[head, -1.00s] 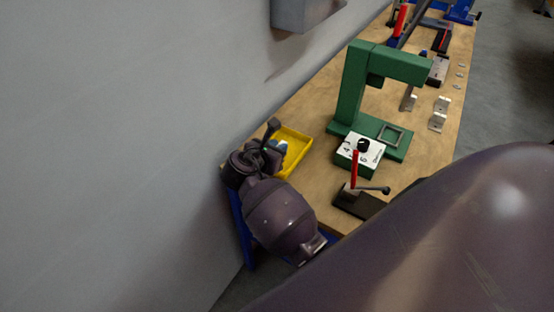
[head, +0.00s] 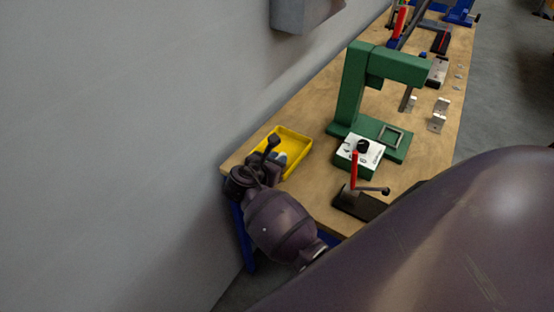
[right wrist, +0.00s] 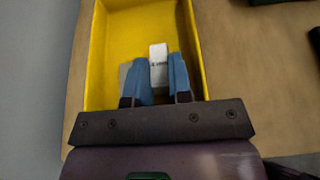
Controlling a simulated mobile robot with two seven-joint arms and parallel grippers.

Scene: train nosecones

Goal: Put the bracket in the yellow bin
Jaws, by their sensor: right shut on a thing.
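The yellow bin (head: 300,148) sits at the near left corner of the workbench, by the wall. My right gripper (head: 278,158) is over the bin's near part in the head view. In the right wrist view its blue fingers (right wrist: 158,75) reach over the bin (right wrist: 190,35) and are shut on a pale metal bracket (right wrist: 158,62). A grey flat part shows beside the left finger; I cannot tell whether it belongs to this bracket. How high the bracket is above the bin floor is unclear. My left gripper is out of view.
A green press (head: 352,95) stands right of the bin, with a white-topped control box (head: 358,152) in front. A black clamp with a red handle (head: 354,172) is nearer. Loose brackets (head: 438,121) lie at the right edge. The wall (head: 120,150) is close on the left.

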